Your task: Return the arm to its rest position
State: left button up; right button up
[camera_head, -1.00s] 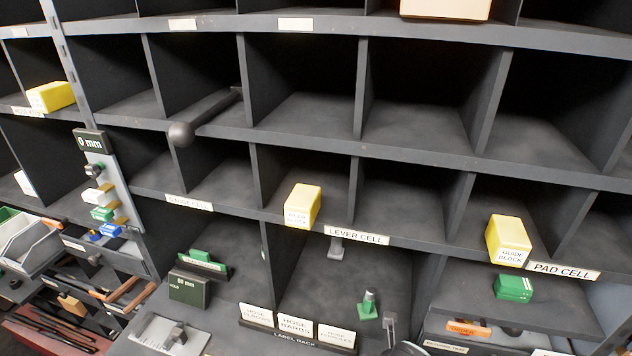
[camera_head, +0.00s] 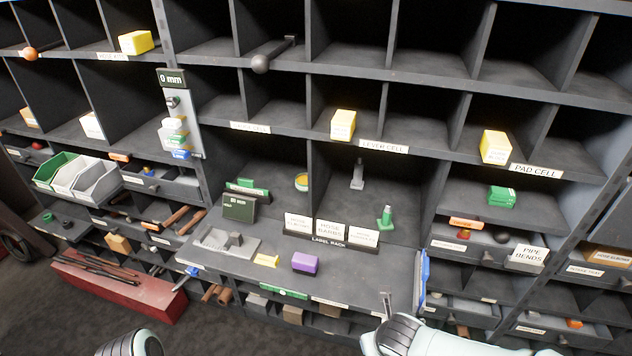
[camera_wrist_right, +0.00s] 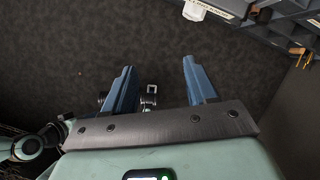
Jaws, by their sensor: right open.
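My right arm (camera_head: 425,338) shows at the bottom of the head view, pale with a dark ribbed joint, in front of the shelf unit. A rounded piece of my left arm (camera_head: 130,345) shows at the bottom left edge of the head view. My left gripper is out of view.
The pigeonhole unit fills the head view. Its counter holds a purple block (camera_head: 305,263), a yellow block (camera_head: 266,260) and a label rack (camera_head: 330,241). In the wrist view, shelf edges (camera_wrist_right: 262,22) lie upper right.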

jog(key=s+d+f+n+g+p, duration=0.1)
jog(key=s+d+f+n, duration=0.15)
jog(key=f+n, duration=0.6)
jog(key=s+d+f+n+g+p, duration=0.1)
jog(key=s+d+f+n, duration=0.15)
jog(key=f+n, duration=0.6)
pick_arm(q)
jog(key=shift+w+d+r+p, duration=0.1)
jog(key=shift+w+r+p, duration=0.2)
jog(key=shift+w+r, duration=0.35)
jog(key=shift+w+d+r+p, duration=0.1)
jog(key=shift+w+r+p, duration=0.2)
jog(key=shift+r, duration=0.5)
jog(key=shift+w+r+p, duration=0.25)
jog(key=shift+w+r, duration=0.25)
jog(key=shift+r, duration=0.25)
pick_arm(e)
jog(key=s+a+f+n+g+y, duration=0.1)
jog(key=s+a+f+n, duration=0.2)
jog(key=s+n, duration=0.3)
jog(key=s+a+f+n+g+y, duration=0.2)
jog(key=s+f+n, duration=0.4)
jog(key=s, duration=0.3)
jog(key=shift+a+f+y, duration=0.25)
jog(key=shift+a+y, duration=0.05)
jog(key=shift+a, duration=0.2)
jog(key=shift+w, duration=0.1)
